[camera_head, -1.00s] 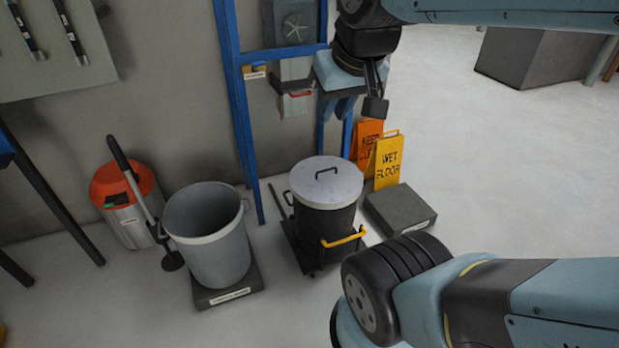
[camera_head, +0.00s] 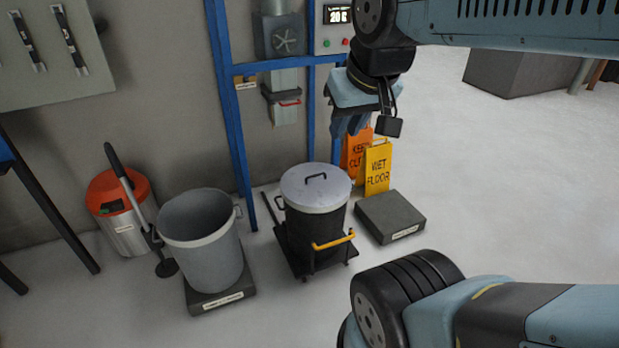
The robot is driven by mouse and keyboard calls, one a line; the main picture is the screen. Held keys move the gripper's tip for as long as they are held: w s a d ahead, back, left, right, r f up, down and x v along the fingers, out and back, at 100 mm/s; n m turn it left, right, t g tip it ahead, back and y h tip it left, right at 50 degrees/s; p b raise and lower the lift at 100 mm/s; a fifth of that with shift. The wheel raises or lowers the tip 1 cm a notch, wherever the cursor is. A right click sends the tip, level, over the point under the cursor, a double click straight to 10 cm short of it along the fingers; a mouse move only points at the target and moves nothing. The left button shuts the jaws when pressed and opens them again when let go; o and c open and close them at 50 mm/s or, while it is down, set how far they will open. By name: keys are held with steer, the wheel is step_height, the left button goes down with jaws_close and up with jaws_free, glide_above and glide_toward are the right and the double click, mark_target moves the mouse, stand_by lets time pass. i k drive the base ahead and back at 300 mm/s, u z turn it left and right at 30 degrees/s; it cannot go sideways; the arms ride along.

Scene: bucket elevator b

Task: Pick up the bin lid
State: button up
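The bin lid (camera_head: 332,197) is a round light-grey disc with a dark handle (camera_head: 316,177) across its top. It lies on a dark bin (camera_head: 321,231) that stands on a black wheeled dolly with a yellow bar. My gripper (camera_head: 350,124) hangs above and a little right of the lid in the picture, in front of the blue frame. Its blue-grey fingers point down and are apart from the lid. I cannot make out the gap between the fingers, and nothing is clearly held.
An open grey bin (camera_head: 207,268) stands on a dark base left of the lidded bin. A red-topped can (camera_head: 128,238) is further left. A low dark block (camera_head: 389,218) and wet-floor signs (camera_head: 376,169) stand to the right. Blue posts (camera_head: 232,120) rise behind.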

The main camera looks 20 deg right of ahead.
mark_target(315, 184)
steer(key=z, duration=0.05)
steer(key=i, duration=0.9)
steer(key=u, duration=0.1)
